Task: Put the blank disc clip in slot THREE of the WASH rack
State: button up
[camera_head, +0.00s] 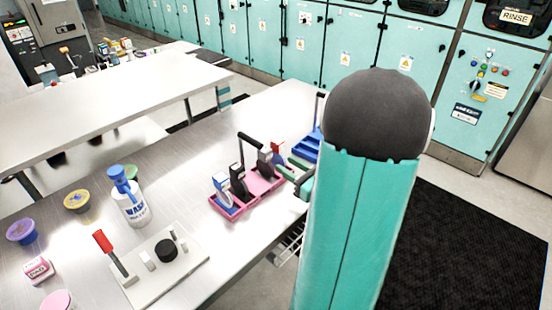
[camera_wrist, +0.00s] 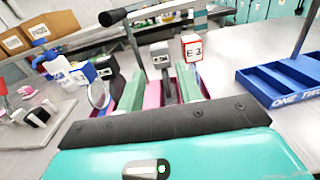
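My gripper (camera_wrist: 160,78) is open, its two green fingers apart over a pink rack (camera_head: 228,213). In the wrist view a grey clip (camera_wrist: 160,52) with a small label stands between and just beyond the fingertips; I cannot tell whether it is the blank one. A red-edged clip marked "E 3" (camera_wrist: 191,49) stands right of it. In the head view the pink rack holds dark discs (camera_head: 238,183) and a blue-and-white clip (camera_head: 222,189). A blue rack (camera_wrist: 285,83) marked ONE, TWO stands to the right, its other labels cut off. No rack name is readable.
A white bottle marked WASH (camera_head: 133,208) with a blue top stands left of the pink rack. A plate with a red-handled lever (camera_head: 110,252) is at the front. Tubs (camera_head: 77,201) stand at the left. Bare table lies beyond the bottle and pink rack.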

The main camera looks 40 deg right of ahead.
jog(key=shift+s, duration=1.1)
jog(key=w+a+r+n+g+y, duration=0.1)
jog(key=w+a+n+g+y, duration=0.1)
jog(key=a+n+y, duration=0.4)
jog(key=w+a+r+n+g+y, duration=0.1)
jog(key=w+a+r+n+g, duration=0.15)
jog(key=a, duration=0.65)
jog(key=s+a+n+g+y, duration=0.1)
jog(key=s+a+n+g, duration=0.1)
jog(key=a+n+g, duration=0.35)
jog(key=s+a+n+g, duration=0.3)
jog(key=a+n, duration=0.4)
jog(key=a, duration=0.1)
jog(key=s+a+r+n+h, duration=0.3)
jog(key=n+h, duration=0.5)
jog(key=n, duration=0.6)
notch_tip(320, 180, up, 2)
jog(key=shift+s+r+n+t+h, duration=0.2)
jog(key=shift+s+n+t+h, duration=0.1)
jog(key=shift+s, duration=0.3)
jog(key=shift+d, duration=0.1)
